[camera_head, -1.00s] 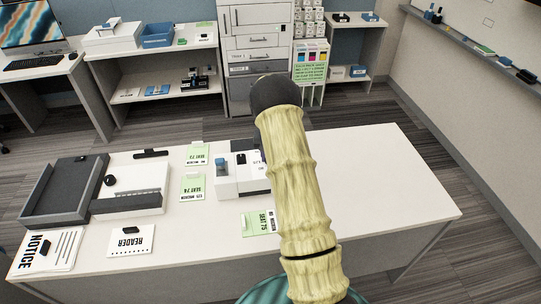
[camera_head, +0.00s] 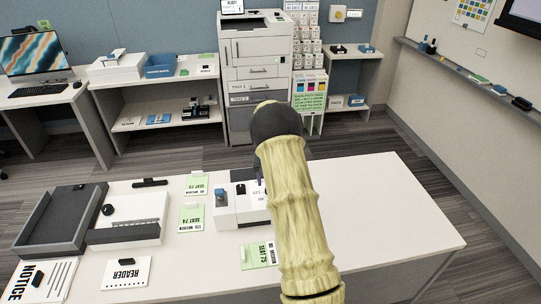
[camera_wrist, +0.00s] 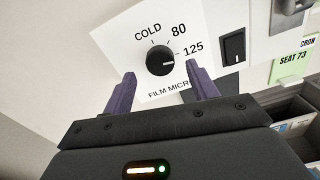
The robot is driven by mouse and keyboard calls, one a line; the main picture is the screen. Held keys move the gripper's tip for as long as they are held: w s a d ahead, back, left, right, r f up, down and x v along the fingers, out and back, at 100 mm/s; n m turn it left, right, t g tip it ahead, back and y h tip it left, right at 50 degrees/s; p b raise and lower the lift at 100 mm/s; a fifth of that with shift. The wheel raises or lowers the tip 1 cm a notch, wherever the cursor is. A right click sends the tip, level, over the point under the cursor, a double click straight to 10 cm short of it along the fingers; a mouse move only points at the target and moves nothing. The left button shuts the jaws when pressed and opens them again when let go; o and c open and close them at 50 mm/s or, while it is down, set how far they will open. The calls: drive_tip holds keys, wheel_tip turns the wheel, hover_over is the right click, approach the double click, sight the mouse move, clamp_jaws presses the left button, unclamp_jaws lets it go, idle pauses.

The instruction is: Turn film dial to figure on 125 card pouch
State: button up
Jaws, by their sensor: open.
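In the wrist view the black round film dial (camera_wrist: 160,60) sits on a white plate marked COLD, 80, 125 and FILM MICR. Its pale pointer mark faces roughly right, near the 125 side; I cannot tell the exact setting. My gripper (camera_wrist: 162,88) is open, with its two purple fingers spread below and to either side of the dial, not closed on it. In the head view my arm hides the dial on the white machine (camera_head: 226,214). Green-topped cards SEAT 73 (camera_head: 196,185), SEAT 74 (camera_head: 191,217) and SEAT 75 (camera_head: 257,255) lie nearby; their micron figures are too small to read surely.
A black rocker switch (camera_wrist: 233,47) is right of the dial. On the white table (camera_head: 390,215) a dark tray (camera_head: 95,225), a white reader unit (camera_head: 125,235), a READER card (camera_head: 126,272) and a NOTICE sheet (camera_head: 42,281) lie at left. The table's right side is clear.

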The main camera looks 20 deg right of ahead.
wheel_tip(320, 180, up, 14)
drive_tip(key=shift+r+b, duration=0.25)
drive_tip(key=shift+b, duration=0.15)
idle(0.3)
drive_tip(key=s+a+n+t+p, duration=0.1)
drive_tip(key=s+a, duration=0.4)
drive_tip(key=s, duration=0.4)
drive_tip(key=s+a+r+n+p, duration=0.1)
drive_tip(key=s+a+n, duration=0.1)
drive_tip(key=s+a, duration=0.4)
drive_tip(key=s+a+n+t+p, duration=0.1)
drive_tip(key=s+a, duration=0.5)
drive_tip(key=s, duration=0.6)
drive_tip(key=shift+s+r+n+t+p, duration=0.15)
drive_tip(key=shift+s+n+t+p, duration=0.25)
drive_tip(key=shift+n, duration=0.3)
drive_tip(key=shift+w, duration=0.2)
